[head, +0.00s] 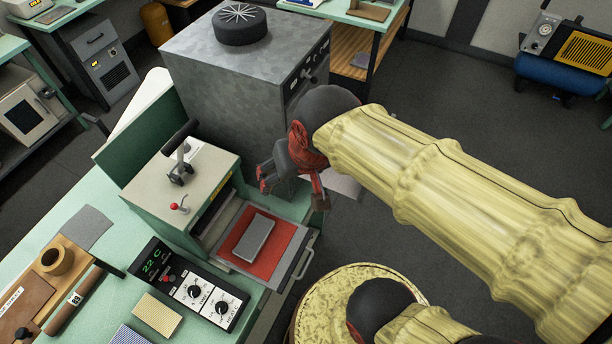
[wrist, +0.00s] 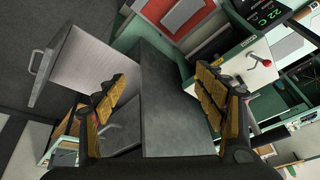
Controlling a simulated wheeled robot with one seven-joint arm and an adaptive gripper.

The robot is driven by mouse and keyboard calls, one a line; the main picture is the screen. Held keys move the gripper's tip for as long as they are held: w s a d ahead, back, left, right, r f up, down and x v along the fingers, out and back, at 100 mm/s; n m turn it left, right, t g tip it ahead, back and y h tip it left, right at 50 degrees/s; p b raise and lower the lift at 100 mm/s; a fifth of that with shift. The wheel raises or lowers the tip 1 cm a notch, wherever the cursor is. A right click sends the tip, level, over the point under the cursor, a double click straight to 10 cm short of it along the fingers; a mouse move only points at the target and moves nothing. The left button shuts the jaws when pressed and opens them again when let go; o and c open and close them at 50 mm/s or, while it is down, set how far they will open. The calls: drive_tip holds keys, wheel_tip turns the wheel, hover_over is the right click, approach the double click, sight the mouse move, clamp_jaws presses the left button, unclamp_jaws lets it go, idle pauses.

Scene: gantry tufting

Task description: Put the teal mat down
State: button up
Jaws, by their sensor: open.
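I cannot make out a teal mat in either view. My gripper (head: 292,188) is open in front of the grey metal cabinet, to the right of the bench press. In the wrist view, its two yellow-padded fingers (wrist: 161,92) stand wide apart. A plain grey surface shows between and beyond them, and nothing is visibly gripped. A red pad (head: 232,255) lies in the pulled-out tray of the press. A grey block (head: 254,239) lies on the red pad. The red pad also shows at the top of the wrist view (wrist: 181,14).
The grey cabinet (head: 230,70) bears a round black piece (head: 240,24). A pale panel with a handle (wrist: 85,62) shows left of the fingers. A control box (head: 190,287) and yellowish block (head: 157,315) sit on the green bench (head: 105,250). A round yellowish top (head: 335,283) stands nearby.

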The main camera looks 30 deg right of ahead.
drive_tip(key=s+r, duration=0.1)
drive_tip(key=s+d+n, duration=0.1)
drive_tip(key=s+r+n+t, duration=0.1)
drive_tip(key=shift+s+d+r, duration=0.3)
drive_tip(key=shift+s, duration=0.05)
